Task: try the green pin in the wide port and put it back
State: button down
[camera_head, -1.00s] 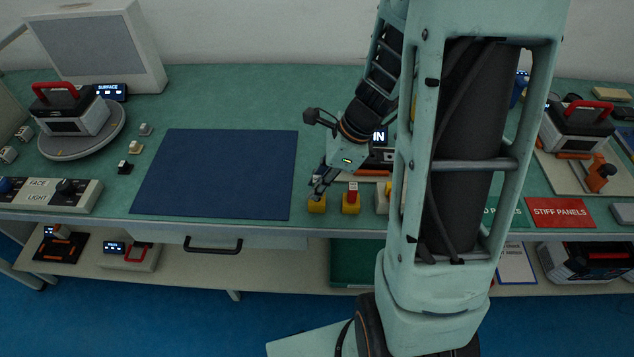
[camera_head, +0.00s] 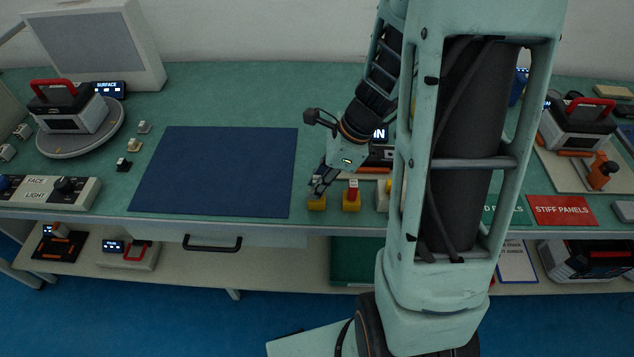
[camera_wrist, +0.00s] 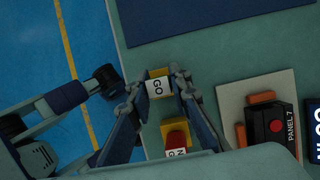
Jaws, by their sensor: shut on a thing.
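My gripper (camera_head: 317,188) is at the left yellow block (camera_head: 317,203) near the table's front edge. In the wrist view my gripper (camera_wrist: 164,76) has its fingers on both sides of this spot, where a white GO label (camera_wrist: 158,87) shows with yellow beside it. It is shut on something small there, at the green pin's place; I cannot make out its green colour. A second yellow block (camera_head: 351,204) with a red pin (camera_head: 352,188) stands just to the right; its label is partly hidden. I cannot pick out the wide port.
A dark blue mat (camera_head: 215,172) lies left of my gripper. A black unit marked PANEL 7 (camera_wrist: 277,126) with orange parts sits on a pale plate (camera_wrist: 232,100); my arm hides much of it in the head view. A STIFF PANELS sign (camera_head: 562,210) lies at right.

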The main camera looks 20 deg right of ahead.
jog(key=shift+f+b, duration=0.35)
jog(key=shift+f, duration=0.15)
dwell(0.4)
dwell(1.0)
jog(key=c, duration=1.7)
grip_release()
jog(key=v, duration=1.2)
